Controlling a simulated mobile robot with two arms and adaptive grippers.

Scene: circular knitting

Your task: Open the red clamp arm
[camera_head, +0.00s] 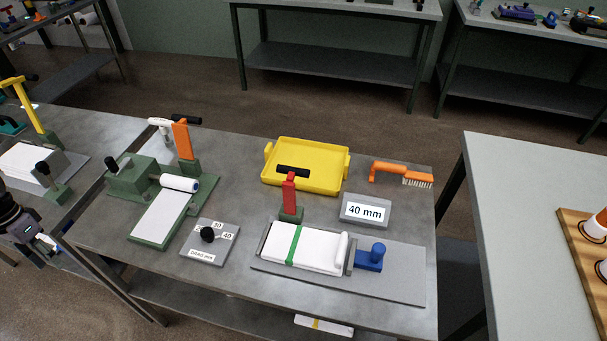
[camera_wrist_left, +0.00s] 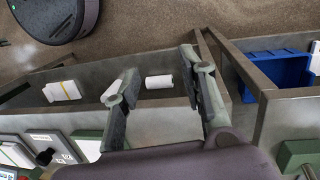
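The red clamp arm (camera_head: 289,194) stands upright on a small green base (camera_head: 291,215) in the head view, with a black bar handle (camera_head: 293,171) across its top. Just in front of it, a white block (camera_head: 320,252) with a green band lies on a grey plate. My left gripper (camera_head: 49,243) is at the far left edge of the head view, beside the table and well away from the red arm. In the left wrist view its two fingers (camera_wrist_left: 163,88) are spread apart with nothing between them. My right gripper is not in view.
A yellow tray (camera_head: 305,188) stands behind the red arm. A 40 mm sign (camera_head: 366,211) and an orange brush (camera_head: 402,174) are to its right, a blue knob (camera_head: 376,251) to the front right. A green fixture with an orange arm (camera_head: 183,139) stands to the left, with a dial plate (camera_head: 210,242) between.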

